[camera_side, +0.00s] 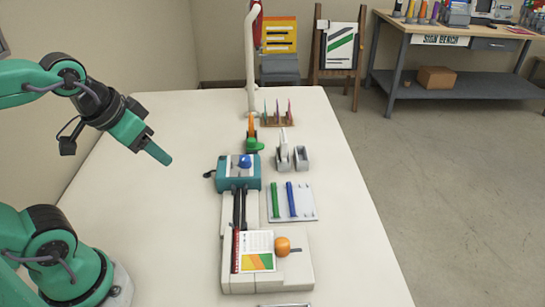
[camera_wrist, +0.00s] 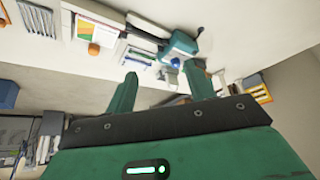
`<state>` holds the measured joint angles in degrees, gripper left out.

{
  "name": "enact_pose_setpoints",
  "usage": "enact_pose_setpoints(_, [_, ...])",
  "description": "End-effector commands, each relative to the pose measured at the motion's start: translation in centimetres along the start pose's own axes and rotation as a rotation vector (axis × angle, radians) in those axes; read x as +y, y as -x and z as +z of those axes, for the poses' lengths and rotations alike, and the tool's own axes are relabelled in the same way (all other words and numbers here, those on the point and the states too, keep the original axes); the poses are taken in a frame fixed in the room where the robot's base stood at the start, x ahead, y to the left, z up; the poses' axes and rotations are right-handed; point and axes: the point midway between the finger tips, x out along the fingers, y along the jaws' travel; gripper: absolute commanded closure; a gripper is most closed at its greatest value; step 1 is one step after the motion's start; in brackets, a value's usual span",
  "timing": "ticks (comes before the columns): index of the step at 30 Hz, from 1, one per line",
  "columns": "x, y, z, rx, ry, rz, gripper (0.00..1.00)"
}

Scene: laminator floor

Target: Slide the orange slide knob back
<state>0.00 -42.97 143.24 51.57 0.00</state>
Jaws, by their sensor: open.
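The orange slide knob (camera_side: 283,245) is a rounded knob beside a slot on the right part of the white machine (camera_side: 292,276) at the front of the table in the side view. It also shows small at the upper left of the wrist view (camera_wrist: 94,49). My gripper (camera_side: 160,154) is raised in the air to the left of and above the table, well apart from the knob. In the wrist view its two green fingers (camera_wrist: 161,70) are spread with nothing between them.
A teal carriage with a blue knob (camera_side: 244,161) sits on dark rails behind the white machine. A pad with green and blue bars (camera_side: 305,213) lies to the right. Dispensers (camera_side: 301,158) and a rack (camera_side: 278,120) stand farther back. The table's left side is clear.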

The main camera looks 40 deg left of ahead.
Motion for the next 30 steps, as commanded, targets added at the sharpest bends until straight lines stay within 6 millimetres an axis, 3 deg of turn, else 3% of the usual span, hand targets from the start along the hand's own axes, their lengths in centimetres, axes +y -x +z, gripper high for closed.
enact_pose_setpoints(20, [0.3,-0.1,-0.4,-0.010,-0.030,0.006,0.48])
enact_pose_setpoints(30, [2.8,-1.9,-3.0,-0.093,-0.287,0.056,0.48])
